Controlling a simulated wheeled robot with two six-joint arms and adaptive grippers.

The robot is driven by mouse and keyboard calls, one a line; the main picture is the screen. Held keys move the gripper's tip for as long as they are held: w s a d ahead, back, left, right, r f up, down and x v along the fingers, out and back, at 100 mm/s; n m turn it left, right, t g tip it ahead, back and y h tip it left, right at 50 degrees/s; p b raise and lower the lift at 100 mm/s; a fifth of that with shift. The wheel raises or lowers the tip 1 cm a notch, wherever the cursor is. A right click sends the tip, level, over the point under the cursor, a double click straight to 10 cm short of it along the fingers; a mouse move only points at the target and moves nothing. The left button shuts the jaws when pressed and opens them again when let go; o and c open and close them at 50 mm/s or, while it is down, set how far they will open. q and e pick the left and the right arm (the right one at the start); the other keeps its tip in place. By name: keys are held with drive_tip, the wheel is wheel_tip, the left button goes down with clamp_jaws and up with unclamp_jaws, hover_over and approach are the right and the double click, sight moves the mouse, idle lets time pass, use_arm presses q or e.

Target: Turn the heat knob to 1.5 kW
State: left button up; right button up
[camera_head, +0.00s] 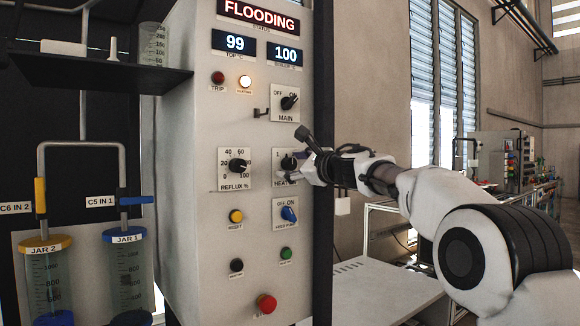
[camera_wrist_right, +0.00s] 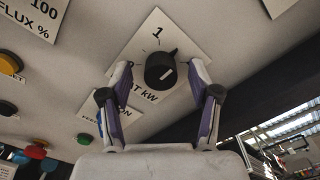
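The heat knob (camera_head: 288,163) is a black round knob on a white plate on the panel, partly covered by my right gripper in the head view. In the right wrist view the knob (camera_wrist_right: 159,70) sits between my fingers, with a short slanted white mark on its face. My right gripper (camera_wrist_right: 160,82) is open, one finger on each side of the knob, with visible gaps. My left gripper is not in view.
The reflux knob (camera_head: 238,166) is left of the heat plate, the main switch (camera_head: 289,102) above and the blue feed pump knob (camera_head: 289,214) below. A red button (camera_head: 266,304) is low down. The top display (camera_head: 260,15) reads FLOODING. A shelf (camera_head: 100,72) juts out at left.

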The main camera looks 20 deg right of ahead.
drive_tip(key=shift+s, duration=0.15)
drive_tip(key=b+v, duration=0.5)
drive_tip(key=v, duration=0.1)
drive_tip(key=shift+s+d, duration=0.15)
drive_tip(key=shift+s, duration=0.2)
drive_tip(key=shift+r, duration=0.1)
drive_tip(key=v, duration=0.7)
drive_tip(key=shift+s, duration=0.2)
